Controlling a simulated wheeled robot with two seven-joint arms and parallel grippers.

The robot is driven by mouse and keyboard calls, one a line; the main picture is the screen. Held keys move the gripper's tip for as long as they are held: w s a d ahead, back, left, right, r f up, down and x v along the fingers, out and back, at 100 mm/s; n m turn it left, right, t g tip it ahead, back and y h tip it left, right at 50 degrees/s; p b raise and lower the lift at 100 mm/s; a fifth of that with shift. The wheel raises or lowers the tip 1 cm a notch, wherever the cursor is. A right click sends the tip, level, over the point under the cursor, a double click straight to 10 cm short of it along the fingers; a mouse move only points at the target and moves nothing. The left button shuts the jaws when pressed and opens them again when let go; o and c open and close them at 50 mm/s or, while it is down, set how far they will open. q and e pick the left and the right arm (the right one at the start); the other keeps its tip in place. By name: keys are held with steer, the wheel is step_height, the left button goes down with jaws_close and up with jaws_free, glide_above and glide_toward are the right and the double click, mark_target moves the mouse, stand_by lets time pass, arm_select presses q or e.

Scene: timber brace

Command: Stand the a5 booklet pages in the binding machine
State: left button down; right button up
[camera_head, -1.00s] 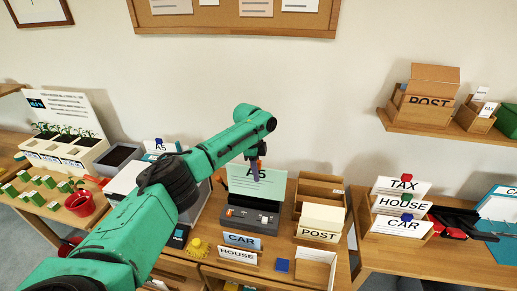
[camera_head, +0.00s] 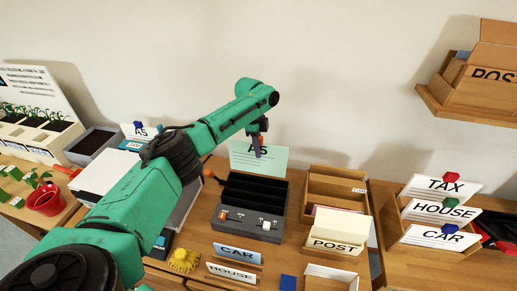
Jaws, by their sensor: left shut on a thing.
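The pale green A5 booklet pages (camera_head: 274,160) stand upright, with their lower edge hidden behind the binding machine. My left gripper (camera_head: 258,149) comes down over their top edge and is shut on them. The dark grey binding machine (camera_head: 239,219) stands on the wooden table, with long black slots on top and controls on its front. In this view the pages show at and beyond its back edge; I cannot tell whether they touch it. My right gripper is not in view.
In front of the machine stand CAR (camera_head: 237,254) and HOUSE (camera_head: 231,272) cards. A wooden POST box (camera_head: 338,235) stands to its right. TAX, HOUSE and CAR cards (camera_head: 441,187) stand farther right. My left arm covers much of the left side.

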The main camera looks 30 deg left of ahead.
arm_select(q)
steer(key=b, duration=0.3)
glide_above(259, 172)
steer(key=f, duration=0.5)
steer(key=shift+w+a, duration=0.25)
steer(key=shift+w, duration=0.05)
steer(key=shift+r+p, duration=0.1)
steer(key=shift+p, duration=0.35)
steer(key=shift+f+b, duration=2.4)
steer(key=shift+f, duration=0.55)
